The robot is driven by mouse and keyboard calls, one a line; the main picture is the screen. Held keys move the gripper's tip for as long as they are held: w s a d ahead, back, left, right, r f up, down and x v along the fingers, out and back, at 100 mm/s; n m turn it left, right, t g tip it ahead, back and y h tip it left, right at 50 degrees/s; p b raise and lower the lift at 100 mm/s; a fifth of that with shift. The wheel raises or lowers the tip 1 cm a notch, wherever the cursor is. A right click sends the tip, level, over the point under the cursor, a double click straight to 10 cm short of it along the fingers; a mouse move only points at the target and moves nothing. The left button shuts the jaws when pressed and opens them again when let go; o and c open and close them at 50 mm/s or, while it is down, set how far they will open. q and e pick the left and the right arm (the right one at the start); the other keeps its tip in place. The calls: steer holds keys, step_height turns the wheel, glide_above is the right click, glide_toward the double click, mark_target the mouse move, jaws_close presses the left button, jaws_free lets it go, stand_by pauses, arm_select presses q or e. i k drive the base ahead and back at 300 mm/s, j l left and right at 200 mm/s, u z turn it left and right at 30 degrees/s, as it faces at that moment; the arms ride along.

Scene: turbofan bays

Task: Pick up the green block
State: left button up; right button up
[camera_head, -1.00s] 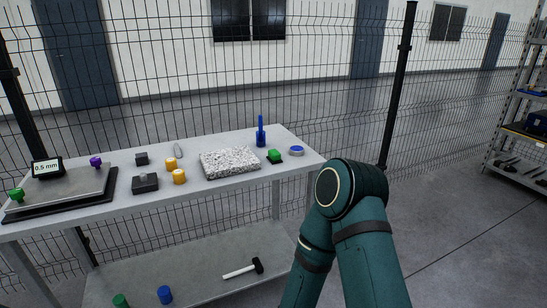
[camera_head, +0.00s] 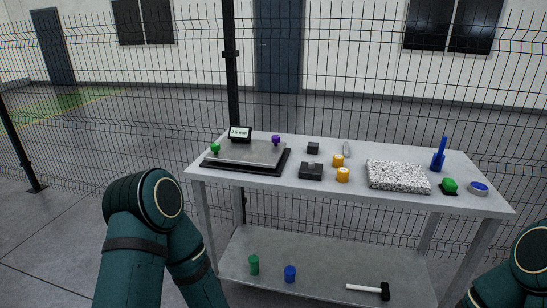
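Several green things show. A small green faceted piece (camera_head: 450,185) sits on a dark base at the right end of the tabletop. A green knob (camera_head: 215,149) stands on the left corner of the grey plate. A green cylinder (camera_head: 254,265) stands upright on the lower shelf. I cannot tell for certain which one is the green block. Teal links of my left arm show at lower left and of my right arm at the lower right edge. Neither gripper is in view, and no gripper is seen touching anything.
The grey table (camera_head: 480,204) also holds a speckled slab (camera_head: 398,177), a blue upright tool (camera_head: 438,155), a blue-topped disc (camera_head: 479,188), yellow cylinders (camera_head: 343,175) and dark blocks (camera_head: 311,171). A blue cylinder (camera_head: 290,274) and a hammer (camera_head: 370,289) are below. Mesh fencing stands behind.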

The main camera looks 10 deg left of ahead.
mark_target(449, 186)
steer(key=i+l+u, duration=0.2)
steer(key=l, duration=0.2)
steer(key=i+l+u, duration=0.15)
steer(key=l, duration=0.25)
steer(key=i+l+u, duration=0.2)
steer(key=l, duration=0.25)
steer(key=i+l+u, duration=0.15)
steer(key=l, duration=0.3)
steer(key=l+u, duration=0.2)
steer(key=l, duration=0.3)
